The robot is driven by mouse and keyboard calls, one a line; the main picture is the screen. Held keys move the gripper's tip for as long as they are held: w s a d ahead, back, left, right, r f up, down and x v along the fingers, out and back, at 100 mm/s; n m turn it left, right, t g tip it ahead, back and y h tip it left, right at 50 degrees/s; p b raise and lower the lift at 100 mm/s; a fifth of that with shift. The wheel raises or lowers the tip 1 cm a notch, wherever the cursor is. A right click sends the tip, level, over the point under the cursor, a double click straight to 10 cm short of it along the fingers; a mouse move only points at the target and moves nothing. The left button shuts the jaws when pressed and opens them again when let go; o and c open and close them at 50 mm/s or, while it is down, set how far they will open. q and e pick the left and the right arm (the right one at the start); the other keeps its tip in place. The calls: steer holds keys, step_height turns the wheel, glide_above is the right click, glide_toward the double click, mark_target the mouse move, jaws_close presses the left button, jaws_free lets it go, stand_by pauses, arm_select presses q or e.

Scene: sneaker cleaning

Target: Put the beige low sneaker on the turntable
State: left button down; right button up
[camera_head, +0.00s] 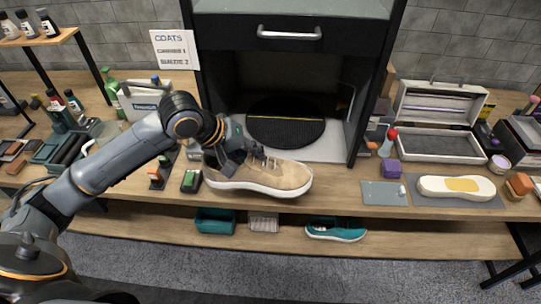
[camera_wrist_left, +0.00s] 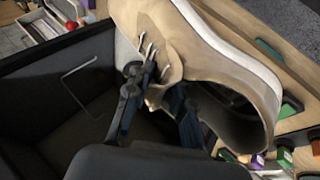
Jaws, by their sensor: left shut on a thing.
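The beige low sneaker (camera_head: 265,173) has a white sole and is at the front edge of the table, its toe to the right. My left gripper (camera_head: 250,150) is shut on the sneaker's upper near the opening, from behind it. In the left wrist view the sneaker (camera_wrist_left: 215,60) fills the upper middle, and the fingers of my left gripper (camera_wrist_left: 160,92) are at its tongue and collar. I cannot tell whether the sole touches the table. The black round turntable (camera_head: 285,122) lies in the open cabinet, behind the sneaker, with nothing on it. My right gripper is not in view.
The black cabinet's side walls (camera_head: 371,90) and drawer (camera_head: 290,32) frame the turntable. A teal shoe (camera_head: 336,230) is on the lower shelf. Bottles and brushes crowd the left.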

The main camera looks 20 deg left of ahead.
mark_target(247, 165)
arm_select(q)
steer(key=s, duration=0.1)
steer(key=s+a+r, duration=0.1)
steer(key=s, duration=0.1)
steer(key=shift+s+a+r+b, duration=0.25)
steer(key=shift+s+r+b, duration=0.05)
steer(key=shift+s+r, duration=0.1)
steer(key=shift+s+d, duration=0.15)
steer(key=shift+d, duration=0.1)
steer(key=s+d+f+m+g+h, duration=0.2)
steer(key=s+d+f+m+g, duration=0.1)
steer(key=s+m, duration=0.4)
step_height(247, 165, up, 5)
steer(key=w+n, duration=0.1)
steer(key=w, duration=0.2)
steer(key=shift+d+r, duration=0.15)
steer(key=s+f, duration=0.4)
steer(key=f, duration=0.1)
steer(key=shift+d, duration=0.1)
stand_by(0.6)
